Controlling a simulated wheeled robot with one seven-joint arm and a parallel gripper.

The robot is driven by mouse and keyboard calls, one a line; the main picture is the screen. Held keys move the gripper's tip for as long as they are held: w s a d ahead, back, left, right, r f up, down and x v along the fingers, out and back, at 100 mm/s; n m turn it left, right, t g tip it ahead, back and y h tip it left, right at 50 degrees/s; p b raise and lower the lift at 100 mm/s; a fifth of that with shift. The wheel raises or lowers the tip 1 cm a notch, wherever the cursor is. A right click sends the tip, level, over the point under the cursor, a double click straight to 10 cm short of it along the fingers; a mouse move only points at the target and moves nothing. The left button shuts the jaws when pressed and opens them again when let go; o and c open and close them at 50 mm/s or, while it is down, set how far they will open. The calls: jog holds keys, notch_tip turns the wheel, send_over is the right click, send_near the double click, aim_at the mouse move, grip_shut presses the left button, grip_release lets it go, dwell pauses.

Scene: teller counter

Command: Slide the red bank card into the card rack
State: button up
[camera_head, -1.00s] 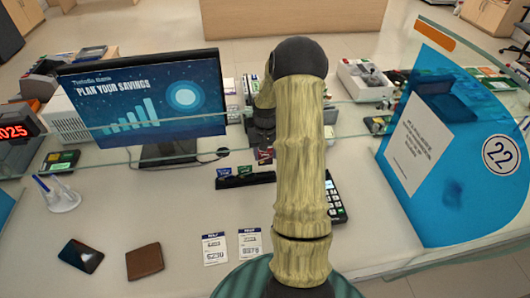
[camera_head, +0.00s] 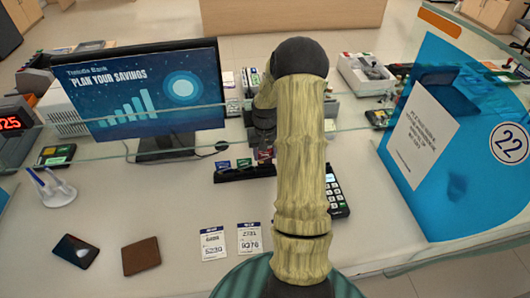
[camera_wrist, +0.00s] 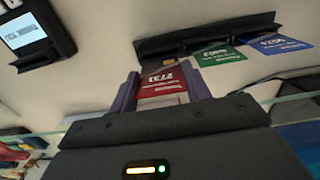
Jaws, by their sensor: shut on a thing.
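The red bank card (camera_wrist: 165,83) is held between the two fingers of my gripper (camera_wrist: 165,92), seen close up in the wrist view. In the head view my gripper (camera_head: 264,144) is partly hidden behind my arm, and only a little of the card shows below it. The black card rack (camera_wrist: 195,36) is a long low holder. A green card (camera_wrist: 218,53) and a blue card (camera_wrist: 273,43) stand in it. The red card is at the rack's left end in the wrist view; I cannot tell whether its edge is in the slot. The rack (camera_head: 230,175) also shows in the head view.
A card terminal (camera_head: 335,192) stands right of the rack, partly behind my arm. A monitor (camera_head: 140,95) and glass panel stand beyond. Two paper slips (camera_head: 249,238), a brown wallet (camera_head: 141,255) and a phone (camera_head: 76,251) lie on the near counter.

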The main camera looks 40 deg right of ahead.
aim_at(265, 165)
jog(key=shift+f+b, duration=0.65)
jog(key=shift+f, duration=0.85)
jog(key=o, duration=1.1)
jog(key=shift+d, duration=0.1)
jog(key=shift+w, duration=0.1)
